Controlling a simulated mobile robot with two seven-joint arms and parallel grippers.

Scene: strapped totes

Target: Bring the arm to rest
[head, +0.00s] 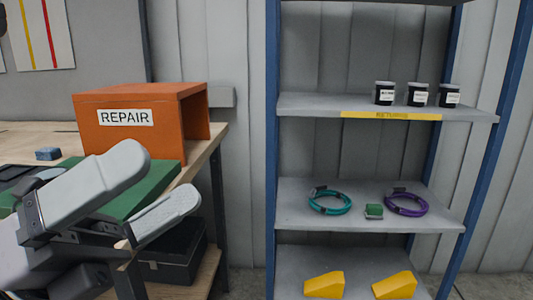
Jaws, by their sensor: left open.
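My left gripper (163,177) comes in from the lower left, in front of the workbench. Its two grey fingers are spread apart with nothing between them. The fingers hide part of the green mat (150,190) and of the bench behind them. My right gripper is not in view.
An orange box labelled REPAIR (110,136) stands on the workbench (206,150), near a small blue block (48,154). A dark case (173,255) sits below. Right, a blue-posted shelf (300,215) holds jars (419,95), teal (330,210) and purple straps (420,208), and yellow wedges (324,285).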

